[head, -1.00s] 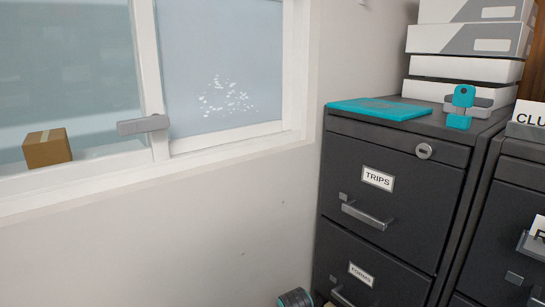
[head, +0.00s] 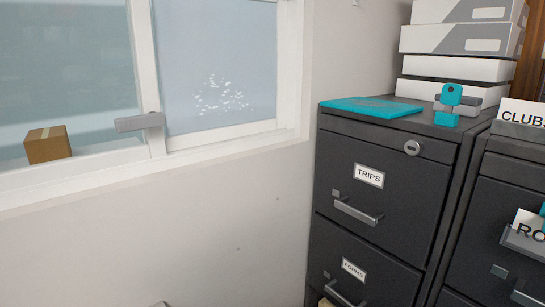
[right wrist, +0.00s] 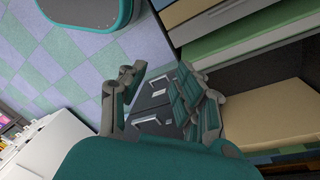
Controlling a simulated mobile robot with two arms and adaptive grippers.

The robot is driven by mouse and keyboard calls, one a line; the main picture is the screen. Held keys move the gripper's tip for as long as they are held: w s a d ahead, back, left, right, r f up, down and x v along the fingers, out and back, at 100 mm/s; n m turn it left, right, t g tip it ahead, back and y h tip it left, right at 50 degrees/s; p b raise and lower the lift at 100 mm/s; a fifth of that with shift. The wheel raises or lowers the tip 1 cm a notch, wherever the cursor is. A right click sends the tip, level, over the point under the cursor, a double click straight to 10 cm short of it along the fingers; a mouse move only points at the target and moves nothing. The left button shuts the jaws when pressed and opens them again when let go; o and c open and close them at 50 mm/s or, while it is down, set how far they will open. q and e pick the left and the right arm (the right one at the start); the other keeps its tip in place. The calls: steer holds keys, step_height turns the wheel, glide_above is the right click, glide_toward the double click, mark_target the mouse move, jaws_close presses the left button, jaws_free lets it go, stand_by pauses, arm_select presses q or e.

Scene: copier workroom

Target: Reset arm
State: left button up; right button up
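My right gripper (right wrist: 160,78) shows in the right wrist view with its teal and grey fingers spread apart. Nothing is held between them; a dark drawer cabinet (right wrist: 157,100) with handles shows through the gap. In the head view neither gripper can be seen. My left gripper is out of both views.
A small carton (head: 48,146) sits on the window sill. Wall space left of the cabinet is clear.

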steer(key=s+d+r+n+t+y, duration=0.1)
steer(key=s+d+r+n+t, duration=0.3)
steer(key=s+n, duration=0.55)
steer(key=s+d+r+n+t, duration=0.1)
steer(key=s+d+r+n, duration=0.5)
steer(key=n, duration=0.6)
step_height(320, 180, down, 27)
steer(key=s+g, duration=0.1)
steer(key=s, duration=0.2)
steer(key=s+d+f+g, duration=0.1)
steer(key=s+d+f, duration=0.1)
steer(key=s+f, duration=1.4)
steer(key=shift+s+f, duration=0.3)
steer(key=shift+n, duration=0.25)
